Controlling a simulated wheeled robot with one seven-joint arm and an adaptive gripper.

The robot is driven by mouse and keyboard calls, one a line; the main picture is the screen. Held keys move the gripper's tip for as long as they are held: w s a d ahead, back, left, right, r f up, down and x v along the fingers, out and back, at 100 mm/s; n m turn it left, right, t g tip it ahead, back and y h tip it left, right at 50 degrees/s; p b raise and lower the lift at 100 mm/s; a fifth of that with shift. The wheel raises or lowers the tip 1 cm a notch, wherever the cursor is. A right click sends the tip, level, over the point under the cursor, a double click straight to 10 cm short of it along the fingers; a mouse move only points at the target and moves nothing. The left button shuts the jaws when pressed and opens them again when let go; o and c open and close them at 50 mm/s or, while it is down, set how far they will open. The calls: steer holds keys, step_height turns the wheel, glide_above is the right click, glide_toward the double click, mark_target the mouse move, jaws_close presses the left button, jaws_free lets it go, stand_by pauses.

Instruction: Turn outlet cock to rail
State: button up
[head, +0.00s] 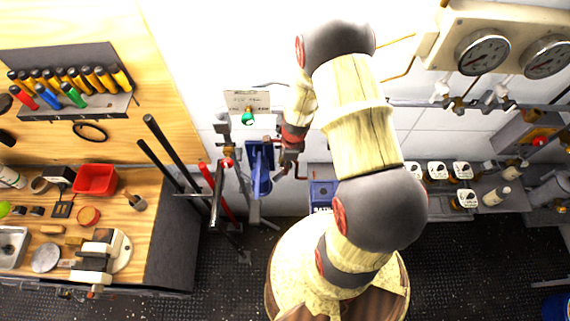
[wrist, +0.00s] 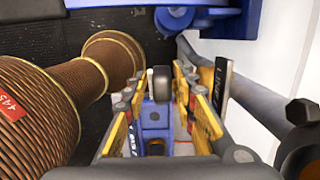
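In the wrist view my gripper (wrist: 158,98) is open, with its yellow-padded fingers apart. A short dark upright lever with a pale top (wrist: 160,84) shows between them, with gaps on both sides. I take it for the outlet cock's handle, but cannot tell for sure. A blue block with lettering (wrist: 154,118) lies below it between the fingers. A dark plate with pale lettering (wrist: 222,82) is beside the right finger; its words are unclear. In the head view my gripper (head: 288,165) is beside the blue wall fitting (head: 260,168); the handle is hidden there.
Brown ribbed cylinders (wrist: 38,108) with a red tag stand close on the left in the wrist view. A grey pipe (wrist: 245,112) runs close on the right. In the head view, black bars (head: 180,155) and a workbench (head: 150,230) are to the left, gauges (head: 482,52) upper right.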

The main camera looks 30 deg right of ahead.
steer(key=shift+r, duration=0.1)
step_height(320, 180, up, 12)
steer(key=d, duration=0.1)
steer(key=shift+s+d, duration=0.15)
steer(key=shift+s, duration=0.25)
